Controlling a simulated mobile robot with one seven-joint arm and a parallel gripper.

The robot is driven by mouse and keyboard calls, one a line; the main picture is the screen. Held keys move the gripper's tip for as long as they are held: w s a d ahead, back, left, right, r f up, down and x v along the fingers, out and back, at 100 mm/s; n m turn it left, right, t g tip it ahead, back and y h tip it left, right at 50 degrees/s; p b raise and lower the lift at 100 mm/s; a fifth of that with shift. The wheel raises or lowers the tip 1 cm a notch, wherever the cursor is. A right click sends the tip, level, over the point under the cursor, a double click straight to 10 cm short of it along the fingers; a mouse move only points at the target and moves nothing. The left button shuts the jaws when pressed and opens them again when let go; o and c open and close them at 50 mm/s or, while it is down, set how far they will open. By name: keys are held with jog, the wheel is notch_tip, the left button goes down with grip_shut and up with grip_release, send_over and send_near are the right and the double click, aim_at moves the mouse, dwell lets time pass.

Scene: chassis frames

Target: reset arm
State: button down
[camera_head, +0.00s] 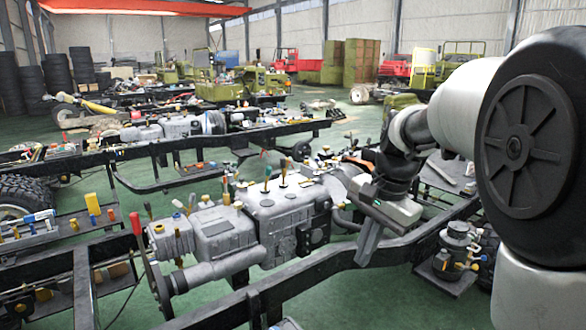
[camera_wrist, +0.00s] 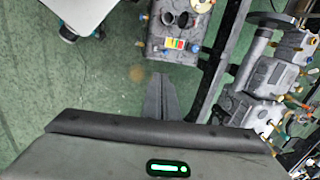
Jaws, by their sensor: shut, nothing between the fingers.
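My gripper (camera_head: 367,250) shows in the head view at the end of my arm, right of the middle. It points down in front of the dark chassis rail, and its fingers are together with nothing seen between them. In the wrist view my gripper (camera_wrist: 162,98) shows its narrow grey fingers closed, pointing away over green floor beside a grey part with two round ports. My arm fills the right side of the head view and hides what is behind it.
A grey engine and gearbox (camera_head: 228,235) sits in the chassis frame left of my gripper. The dark rail (camera_head: 300,285) runs beneath. A small pump-like unit (camera_head: 455,250) stands on a ledge at right. Tools lie on the left shelves. Green floor (camera_head: 215,300) is bare in patches.

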jog(key=s+r+n+t+p, duration=0.2)
jog(key=s+n, duration=0.3)
jog(key=s, duration=0.5)
jog(key=s+r+n+t+h+p, duration=0.1)
jog(key=s+n, duration=0.4)
jog(key=s, duration=0.5)
notch_tip(320, 180, up, 3)
jog(key=shift+s+a+f+t+h+p, duration=0.1)
jog(key=shift+s+a+t+h+p, duration=0.2)
jog(key=shift+t, duration=0.3)
